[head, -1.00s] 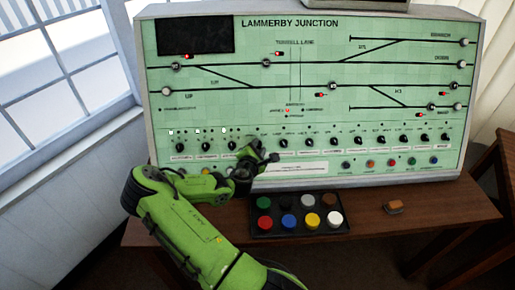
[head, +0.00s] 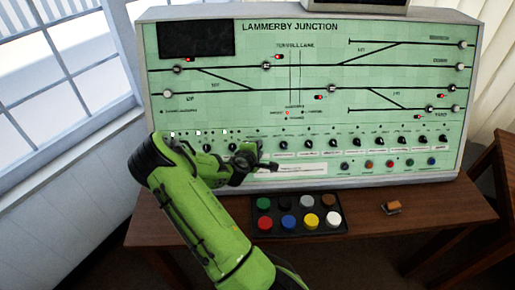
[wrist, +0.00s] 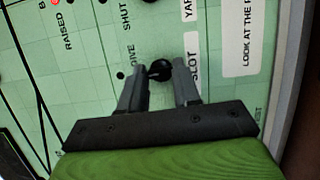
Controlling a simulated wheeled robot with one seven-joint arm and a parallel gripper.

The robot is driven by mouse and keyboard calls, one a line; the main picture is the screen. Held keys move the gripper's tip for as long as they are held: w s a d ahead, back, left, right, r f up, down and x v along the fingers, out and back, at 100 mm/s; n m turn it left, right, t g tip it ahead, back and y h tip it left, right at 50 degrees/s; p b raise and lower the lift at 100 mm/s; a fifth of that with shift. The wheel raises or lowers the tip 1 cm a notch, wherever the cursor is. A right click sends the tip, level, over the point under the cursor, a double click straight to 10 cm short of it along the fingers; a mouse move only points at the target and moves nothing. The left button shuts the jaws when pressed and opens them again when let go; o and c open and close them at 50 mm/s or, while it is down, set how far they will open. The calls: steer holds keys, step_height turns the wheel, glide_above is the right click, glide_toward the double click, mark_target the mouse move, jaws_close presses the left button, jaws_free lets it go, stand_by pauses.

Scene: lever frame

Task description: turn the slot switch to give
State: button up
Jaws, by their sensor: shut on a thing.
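The slot switch (wrist: 160,69) is a small black knob on the green panel, with the white SLOT label (wrist: 193,62) beside it in the wrist view. The word GIVE (wrist: 129,57) is printed on the other side of the knob, next to a small dark dot. My gripper (wrist: 160,76) is shut on this knob, with one grey finger on each side of it. In the head view my gripper (head: 256,158) is at the lower row of knobs, and the switch is hidden behind it. The knob's exact pointing direction is hard to tell.
The Lammerby Junction panel (head: 230,105) stands on a brown wooden table (head: 370,220). More black knobs line its lower part, close to my gripper. A black tray (head: 250,226) of coloured buttons and a small brown block (head: 391,208) lie in front. A window is at the left.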

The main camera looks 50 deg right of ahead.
steer(key=m+y, duration=0.1)
steer(key=m, duration=0.2)
steer(key=shift+r+m+g, duration=0.1)
steer(key=shift+m+g, duration=0.2)
steer(key=shift+m+y+b, duration=0.65)
steer(key=shift+m+y, duration=0.05)
steer(key=shift+m, duration=0.9)
steer(key=o, duration=1.1)
steer(key=shift+c, duration=0.2)
steer(key=p+v, duration=0.1)
steer(key=v, duration=1.4)
steer(key=shift+a+r, duration=0.25)
steer(key=shift+a, duration=0.05)
